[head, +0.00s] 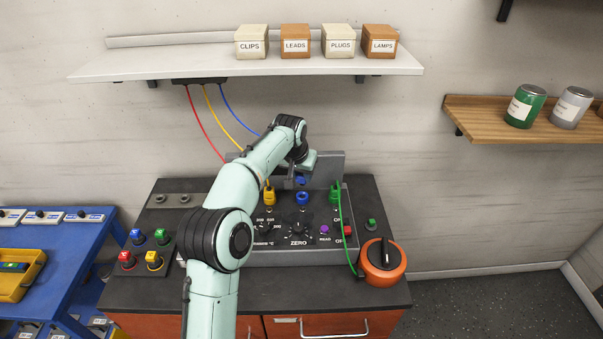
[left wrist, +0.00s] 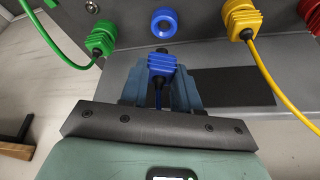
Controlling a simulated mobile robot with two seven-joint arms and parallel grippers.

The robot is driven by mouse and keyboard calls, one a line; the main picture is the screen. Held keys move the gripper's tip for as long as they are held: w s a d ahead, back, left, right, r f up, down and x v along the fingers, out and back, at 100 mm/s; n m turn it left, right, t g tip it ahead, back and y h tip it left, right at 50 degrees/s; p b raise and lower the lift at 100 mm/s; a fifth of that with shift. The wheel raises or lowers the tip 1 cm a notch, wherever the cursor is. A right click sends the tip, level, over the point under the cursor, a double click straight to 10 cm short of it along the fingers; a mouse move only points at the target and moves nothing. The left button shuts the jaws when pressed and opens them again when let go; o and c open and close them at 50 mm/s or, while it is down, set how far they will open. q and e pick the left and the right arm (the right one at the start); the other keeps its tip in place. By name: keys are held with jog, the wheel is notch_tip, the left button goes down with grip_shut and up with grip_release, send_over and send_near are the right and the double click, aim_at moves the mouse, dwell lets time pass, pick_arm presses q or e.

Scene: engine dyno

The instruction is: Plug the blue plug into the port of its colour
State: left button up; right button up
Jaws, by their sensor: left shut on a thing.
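The blue plug (left wrist: 161,66) sits between the fingers of my left gripper (left wrist: 160,80), which is shut on it. In the head view the blue plug (head: 300,181) shows just beyond the blue port (head: 302,198) on the grey panel. The port is empty. My arm hides part of the panel in the head view. My right gripper is not in view.
A yellow plug (left wrist: 240,20) and a green plug (left wrist: 101,38) with cables sit in the ports on either side. A red plug (left wrist: 312,12) is at the edge. An orange round device (head: 382,262) stands at the right of the bench. A shelf (head: 250,66) hangs above.

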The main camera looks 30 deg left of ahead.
aim_at(301, 180)
pick_arm(q)
jog(key=shift+f+b, duration=0.4)
jog(key=shift+f, duration=1.4)
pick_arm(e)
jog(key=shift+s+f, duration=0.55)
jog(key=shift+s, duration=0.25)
pick_arm(q)
jog(key=shift+f, duration=1)
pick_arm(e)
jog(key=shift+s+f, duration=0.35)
pick_arm(q)
jog(key=o, duration=0.9)
jog(key=shift+o, duration=0.2)
jog(key=shift+w+r+p, duration=0.1)
jog(key=shift+r+p, duration=0.25)
jog(key=shift+r, duration=3.4)
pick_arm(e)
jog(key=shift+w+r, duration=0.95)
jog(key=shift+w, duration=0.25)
